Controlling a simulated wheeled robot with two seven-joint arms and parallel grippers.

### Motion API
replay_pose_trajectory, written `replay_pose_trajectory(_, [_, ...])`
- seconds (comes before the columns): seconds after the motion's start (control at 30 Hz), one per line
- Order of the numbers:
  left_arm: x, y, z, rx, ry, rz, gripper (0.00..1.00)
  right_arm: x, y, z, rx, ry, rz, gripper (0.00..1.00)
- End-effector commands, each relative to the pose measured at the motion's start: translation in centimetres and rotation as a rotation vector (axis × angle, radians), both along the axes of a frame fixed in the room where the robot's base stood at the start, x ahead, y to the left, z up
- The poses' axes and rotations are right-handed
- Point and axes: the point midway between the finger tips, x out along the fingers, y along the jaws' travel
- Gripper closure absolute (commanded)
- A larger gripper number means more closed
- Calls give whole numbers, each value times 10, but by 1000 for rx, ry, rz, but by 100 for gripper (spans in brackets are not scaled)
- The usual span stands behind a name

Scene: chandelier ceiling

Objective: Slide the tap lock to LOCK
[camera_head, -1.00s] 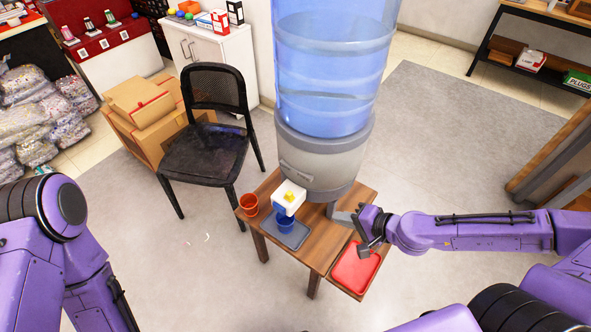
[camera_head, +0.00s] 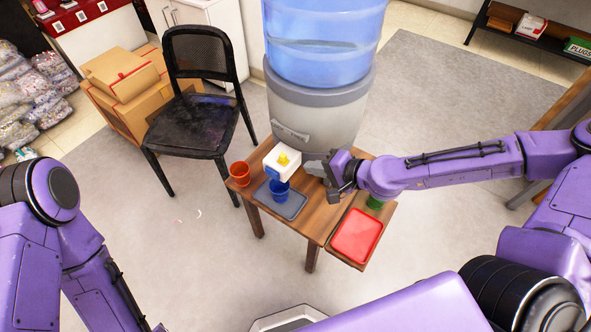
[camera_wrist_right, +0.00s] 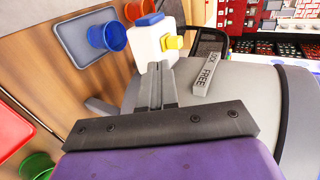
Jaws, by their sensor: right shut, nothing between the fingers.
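The water dispenser (camera_head: 318,122) stands on a small wooden table, with a white tap block (camera_head: 281,162) at its front. A yellow slider (camera_head: 283,159) sits on the tap block; it also shows in the right wrist view (camera_wrist_right: 172,42). A label plate reading LOCK and FREE (camera_wrist_right: 207,75) is on the dispenser body beside the tap. My right gripper (camera_head: 318,167) is shut and empty, just right of the tap block. In the right wrist view its fingers (camera_wrist_right: 158,70) point at the tap block near the slider; contact cannot be told. My left gripper is out of view.
A blue cup (camera_head: 279,191) stands on a grey tray (camera_head: 291,209) below the tap. An orange cup (camera_head: 239,174) is to the left. A red tray (camera_head: 356,236) and a green cup (camera_head: 375,202) are at the right. A black chair (camera_head: 190,124) stands behind left.

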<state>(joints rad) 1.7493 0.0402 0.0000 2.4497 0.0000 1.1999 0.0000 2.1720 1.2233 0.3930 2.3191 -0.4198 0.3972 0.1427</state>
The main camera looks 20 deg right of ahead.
Motion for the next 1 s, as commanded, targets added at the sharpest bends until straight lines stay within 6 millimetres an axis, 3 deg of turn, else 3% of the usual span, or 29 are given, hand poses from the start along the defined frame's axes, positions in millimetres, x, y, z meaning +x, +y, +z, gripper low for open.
replay_pose_trajectory(0.03, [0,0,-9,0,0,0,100,7,6,-13,-7,4,5,100])
replay_pose_trajectory(0.1, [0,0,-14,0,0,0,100,16,14,-18,-3,4,4,100])
replay_pose_trajectory(0.3, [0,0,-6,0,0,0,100,41,32,-10,-2,1,2,100])
replay_pose_trajectory(0.8, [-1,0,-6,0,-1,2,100,48,36,-10,0,-1,-3,100])
replay_pose_trajectory(1.0, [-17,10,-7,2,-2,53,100,68,50,-10,0,-3,-5,100])
